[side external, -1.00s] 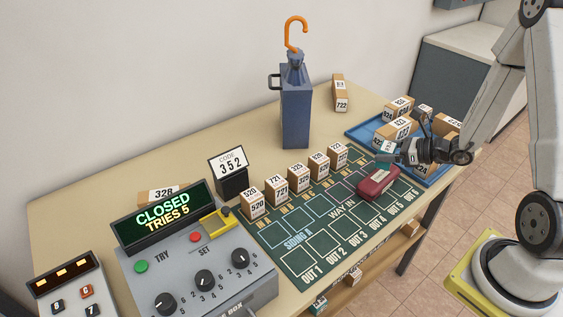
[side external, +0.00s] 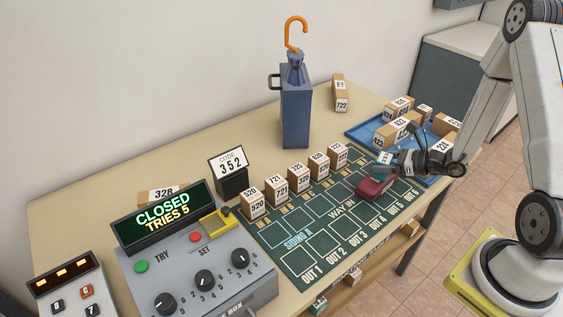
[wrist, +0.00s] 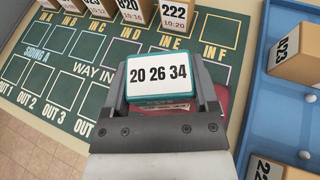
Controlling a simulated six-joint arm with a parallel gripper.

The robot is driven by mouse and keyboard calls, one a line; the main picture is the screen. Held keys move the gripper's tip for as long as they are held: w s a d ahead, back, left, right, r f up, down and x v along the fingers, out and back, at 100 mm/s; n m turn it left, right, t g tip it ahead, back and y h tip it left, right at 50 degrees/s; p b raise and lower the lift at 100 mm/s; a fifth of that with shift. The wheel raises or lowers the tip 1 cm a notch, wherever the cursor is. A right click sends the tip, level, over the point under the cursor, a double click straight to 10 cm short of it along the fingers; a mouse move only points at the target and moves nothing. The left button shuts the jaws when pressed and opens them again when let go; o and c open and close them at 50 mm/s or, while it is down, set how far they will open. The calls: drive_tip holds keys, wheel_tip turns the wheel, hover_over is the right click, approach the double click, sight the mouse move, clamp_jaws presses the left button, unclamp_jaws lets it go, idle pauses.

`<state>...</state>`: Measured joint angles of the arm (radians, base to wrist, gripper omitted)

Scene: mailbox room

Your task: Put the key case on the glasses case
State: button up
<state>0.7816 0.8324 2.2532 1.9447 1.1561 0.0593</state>
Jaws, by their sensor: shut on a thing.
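The key case (wrist: 158,68) is a small teal block with a white label reading 20 26 34. My gripper (wrist: 160,90) is shut on it. In the side external view the key case (side external: 384,159) is at the tip of my gripper (side external: 390,162), just above the far end of the glasses case (side external: 374,189). The glasses case is a dark red rounded box lying on the green board. In the wrist view part of the glasses case (wrist: 222,98) shows below and beside my right finger. I cannot tell whether the two cases touch.
A row of numbered boxes (side external: 299,176) stands along the back of the green board (side external: 300,240). A blue tray (side external: 358,133) with several boxes is close behind and right of my gripper. A blue umbrella stand (side external: 295,110) and control box (side external: 195,265) are further left.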

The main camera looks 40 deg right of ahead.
drive_tip(key=shift+f, duration=0.15)
drive_tip(key=o, duration=1.2)
drive_tip(key=shift+r, duration=0.2)
drive_tip(key=shift+v, duration=3.75)
